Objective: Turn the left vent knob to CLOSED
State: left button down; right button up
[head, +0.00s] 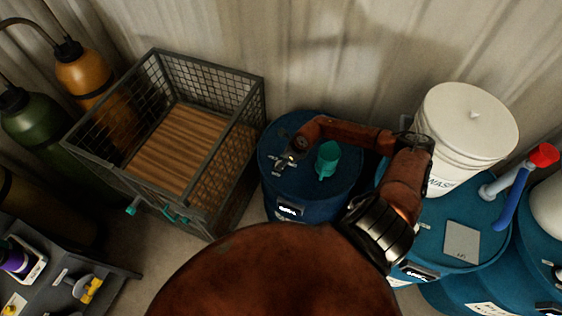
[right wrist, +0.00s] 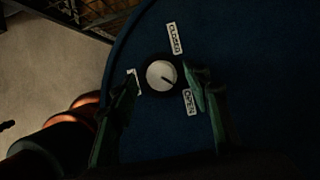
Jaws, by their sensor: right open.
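The vent knob (right wrist: 161,76) is a round white cap in a dark ring on top of the left blue drum (head: 312,197). A dark pointer mark on it points right and slightly down, nearer the OPEN label (right wrist: 190,102) than the CLOSED label (right wrist: 174,38). My right gripper (right wrist: 163,85) is open, with one finger on each side of the knob; I cannot tell whether they touch it. My left gripper is not in view.
A wire crate (head: 225,160) stands left of the drum. A white bucket (head: 466,112) and another blue drum (head: 490,262) are to the right. A corrugated wall is behind.

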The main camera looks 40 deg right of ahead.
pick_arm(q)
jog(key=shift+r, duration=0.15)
pick_arm(e)
jog(key=shift+x, duration=0.85)
jog(key=shift+s, duration=0.1)
jog(key=shift+c, duration=0.3)
